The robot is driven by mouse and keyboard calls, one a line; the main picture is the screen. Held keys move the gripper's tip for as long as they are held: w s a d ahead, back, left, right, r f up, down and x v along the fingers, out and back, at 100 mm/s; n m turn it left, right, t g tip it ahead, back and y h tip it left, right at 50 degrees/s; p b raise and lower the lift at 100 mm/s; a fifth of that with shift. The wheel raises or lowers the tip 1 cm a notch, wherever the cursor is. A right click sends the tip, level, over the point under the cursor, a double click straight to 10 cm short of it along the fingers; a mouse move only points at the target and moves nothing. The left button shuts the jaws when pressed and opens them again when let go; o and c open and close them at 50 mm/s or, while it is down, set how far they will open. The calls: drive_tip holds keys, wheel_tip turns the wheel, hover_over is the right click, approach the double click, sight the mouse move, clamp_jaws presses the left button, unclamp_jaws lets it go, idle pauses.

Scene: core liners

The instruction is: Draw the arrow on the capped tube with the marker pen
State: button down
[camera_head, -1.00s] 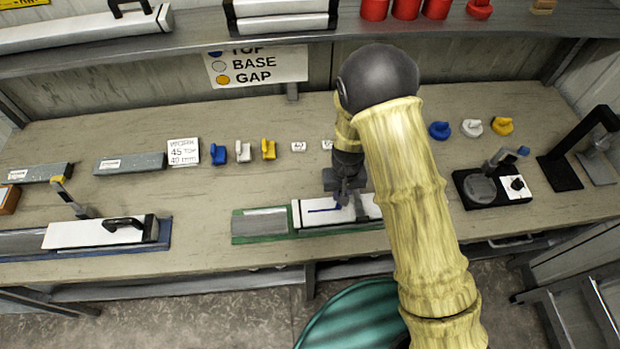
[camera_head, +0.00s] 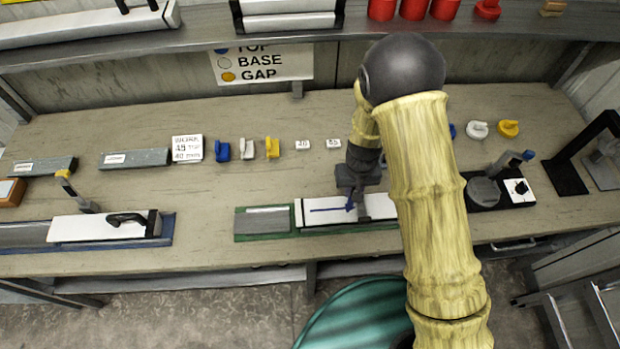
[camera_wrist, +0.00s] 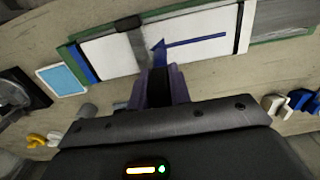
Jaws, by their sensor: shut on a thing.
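The capped tube is white with dark end bands and lies in a green-edged tray (camera_head: 263,236) at the bench's front. The tube (camera_head: 325,219) carries a blue arrow (camera_head: 328,210), a straight line with its head toward the right. In the wrist view the tube (camera_wrist: 200,56) shows the arrow (camera_wrist: 195,41) with its head at the picture's left end, by the pen tip. My gripper (camera_head: 352,190) is above the tube, shut on the marker pen (camera_wrist: 159,62). The pen is mostly hidden between the fingers, and I cannot tell if its tip touches the tube.
A second tray (camera_head: 30,236) holds a white tube with a black handle at left. Blue, white and yellow caps (camera_head: 247,149) and small white tags stand behind. A black device (camera_head: 484,192) with a dial is at right. Bare bench lies left of the green tray.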

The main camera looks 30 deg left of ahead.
drive_tip(key=shift+w+r+p, duration=0.15)
drive_tip(key=shift+r+p, duration=0.2)
drive_tip(key=shift+r, duration=0.25)
drive_tip(key=shift+r+p, duration=0.85)
drive_tip(key=shift+r, duration=0.3)
drive_tip(key=shift+w+r+p, duration=0.15)
drive_tip(key=shift+r+p, duration=0.35)
drive_tip(key=shift+r, duration=0.15)
drive_tip(key=shift+s+a+r+p, duration=0.15)
drive_tip(key=shift+s+r+p, duration=0.15)
drive_tip(key=shift+r, duration=0.15)
drive_tip(key=shift+w+d+r, duration=0.1)
drive_tip(key=shift+d, duration=0.1)
